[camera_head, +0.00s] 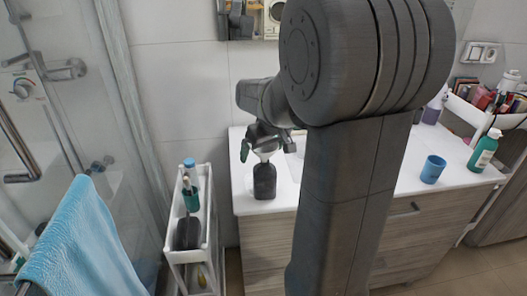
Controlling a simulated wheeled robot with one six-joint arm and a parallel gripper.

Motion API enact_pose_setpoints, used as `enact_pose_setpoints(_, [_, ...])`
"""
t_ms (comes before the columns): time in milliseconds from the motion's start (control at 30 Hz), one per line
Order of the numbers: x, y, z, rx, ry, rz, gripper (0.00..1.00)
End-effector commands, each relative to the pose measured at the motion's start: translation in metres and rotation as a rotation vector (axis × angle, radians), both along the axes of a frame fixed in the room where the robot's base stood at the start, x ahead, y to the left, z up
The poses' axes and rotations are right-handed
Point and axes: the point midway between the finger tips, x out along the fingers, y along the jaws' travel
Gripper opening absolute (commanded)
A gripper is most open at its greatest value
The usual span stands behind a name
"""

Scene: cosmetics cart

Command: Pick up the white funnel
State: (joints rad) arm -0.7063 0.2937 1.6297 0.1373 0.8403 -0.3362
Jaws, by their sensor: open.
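The white funnel (265,154) shows as a small pale shape on top of a dark bottle (264,183), which stands upright near the left front of the white counter. My gripper (266,150) is over the funnel, with its green-tipped fingers spread, one to the left and one to the right of it. The gripper body hides the funnel's upper part. I cannot tell whether the fingers touch it.
A narrow white cart (173,257) with bottles stands left of the counter (243,200). A blue cup (433,169) and a green bottle (484,151) stand on the counter's right side. A blue towel (80,245) hangs at the lower left. My arm hides the counter's middle.

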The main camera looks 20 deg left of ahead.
Motion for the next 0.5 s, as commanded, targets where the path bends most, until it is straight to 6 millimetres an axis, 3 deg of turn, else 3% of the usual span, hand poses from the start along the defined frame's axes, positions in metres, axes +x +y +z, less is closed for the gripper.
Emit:
enact_pose_setpoints(167, [0.0000, 0.0000, 0.0001, 0.000, 0.000, 0.000, 0.95])
enact_pose_setpoints(400, [0.0000, -0.0001, 0.0002, 0.000, 0.000, 0.000, 0.49])
enact_pose_setpoints(500, [-0.0001, -0.0001, 0.0003, 0.000, 0.000, 0.000, 0.49])
